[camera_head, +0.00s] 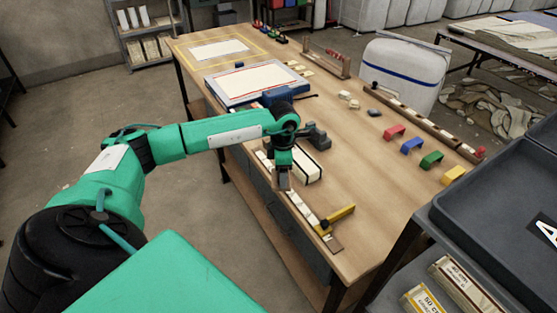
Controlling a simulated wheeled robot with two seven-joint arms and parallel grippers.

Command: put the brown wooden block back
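My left arm comes in from the left, and its gripper (283,182) points down over the near-left edge of the table. A greyish-brown shape shows at its tip. I cannot tell whether it is fingers or a held block, nor whether the gripper is open or shut. No brown wooden block can be picked out for certain. A small brown piece (334,244) lies at the near end of a pale strip (300,206). Two small pale blocks (345,95) (354,104) lie mid-table. My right gripper is not in view.
The wooden table (370,215) carries a black-striped white block (306,166) beside the gripper and a yellow bar (340,214) nearer. Red (394,131), blue (411,144), green (432,160) and yellow (454,175) arches line the right side. A dark tray (470,200) stands at right.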

